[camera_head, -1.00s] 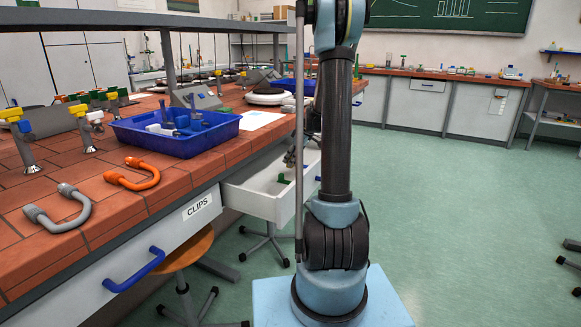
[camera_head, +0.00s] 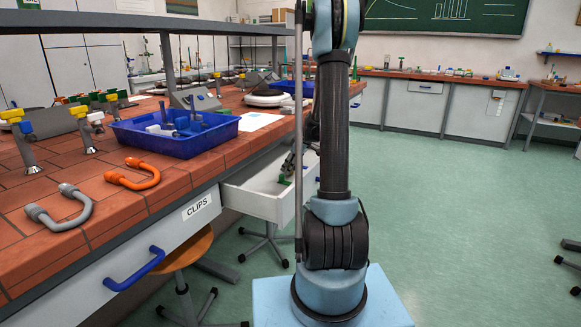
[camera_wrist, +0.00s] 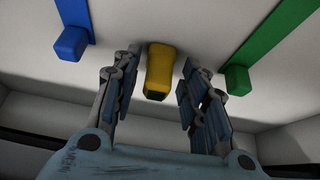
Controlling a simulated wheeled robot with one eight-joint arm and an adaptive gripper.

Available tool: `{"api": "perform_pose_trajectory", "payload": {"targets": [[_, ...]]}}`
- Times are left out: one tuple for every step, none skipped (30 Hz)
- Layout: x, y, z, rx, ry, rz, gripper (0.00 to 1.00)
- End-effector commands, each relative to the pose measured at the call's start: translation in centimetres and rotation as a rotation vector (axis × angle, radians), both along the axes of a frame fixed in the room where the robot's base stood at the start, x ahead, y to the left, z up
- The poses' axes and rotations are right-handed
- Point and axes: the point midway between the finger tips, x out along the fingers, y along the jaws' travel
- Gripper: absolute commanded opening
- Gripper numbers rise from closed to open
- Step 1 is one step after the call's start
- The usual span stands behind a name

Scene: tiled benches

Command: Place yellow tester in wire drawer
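The yellow tester (camera_wrist: 160,70) lies on the white floor of the open drawer (camera_head: 248,201) in the wrist view. My gripper (camera_wrist: 162,58) is open, with one finger on each side of the tester. A gap shows between the tester and each finger. In the head view my gripper (camera_head: 289,163) is low over or inside the drawer, partly hidden by my arm. The yellow tester cannot be made out there.
A blue piece (camera_wrist: 71,42) and a green piece (camera_wrist: 239,78) lie on either side of the tester. A blue tray (camera_head: 176,140) stands on the tiled bench above. The closed drawer labelled CLIPS (camera_head: 180,236) is nearer. A stool (camera_head: 185,249) stands below.

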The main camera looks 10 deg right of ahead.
Motion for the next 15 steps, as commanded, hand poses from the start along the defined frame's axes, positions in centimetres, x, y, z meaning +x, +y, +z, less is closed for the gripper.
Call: {"api": "perform_pose_trajectory", "payload": {"targets": [[0.0, 0.1, -0.3, 0.002, 0.001, 0.000, 0.44], [0.1, 0.0, -0.3, 0.002, 0.001, 0.000, 0.44], [0.1, 0.0, -0.3, 0.002, 0.001, 0.000, 0.44], [0.1, 0.0, -0.4, 0.002, 0.002, -0.001, 0.44], [0.2, 0.0, -0.4, 0.002, 0.002, -0.001, 0.44], [0.2, -0.1, -0.4, 0.002, 0.002, -0.001, 0.44], [0.2, -0.1, -0.5, 0.002, 0.002, -0.001, 0.44], [0.3, -0.1, -0.5, 0.002, 0.003, -0.002, 0.44], [0.3, -0.1, -0.4, 0.001, 0.003, -0.002, 0.44], [0.3, -0.2, -0.4, 0.001, 0.003, -0.002, 0.44], [0.3, -0.2, -0.3, 0.001, 0.003, -0.002, 0.44], [0.3, -0.2, 0.0, 0.001, 0.002, -0.002, 0.44], [0.3, -0.2, 0.3, 0.001, 0.002, -0.002, 0.44], [0.2, -0.2, 0.7, 0.001, 0.001, -0.003, 0.44], [0.0, -0.5, 1.3, 0.001, -0.001, -0.004, 0.44]]}}
